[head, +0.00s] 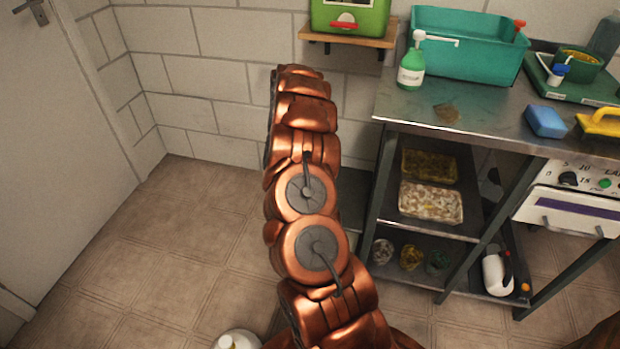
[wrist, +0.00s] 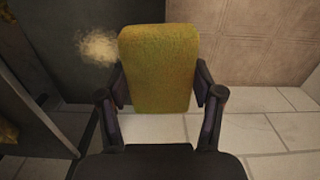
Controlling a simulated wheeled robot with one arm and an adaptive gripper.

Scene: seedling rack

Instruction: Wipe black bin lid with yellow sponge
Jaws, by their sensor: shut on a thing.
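In the wrist view my gripper (wrist: 159,82) is shut on the yellow sponge (wrist: 159,65), with one finger at each side of it. Behind the sponge is a dark, flat surface (wrist: 72,62), which looks like the black bin lid. A pale, fuzzy smudge (wrist: 97,47) shows on it, just left of the sponge. I cannot tell whether the sponge touches the surface. In the head view my arm hides the gripper and the sponge, and no bin lid can be made out clearly.
A metal bench (head: 462,116) at the right carries a teal tub (head: 465,50), a green spray bottle (head: 412,68) and a blue sponge (head: 545,120). Trays and jars fill its lower shelves. A wall shelf (head: 345,37) holds a green box. Tiled floor (head: 190,215) is clear at the left.

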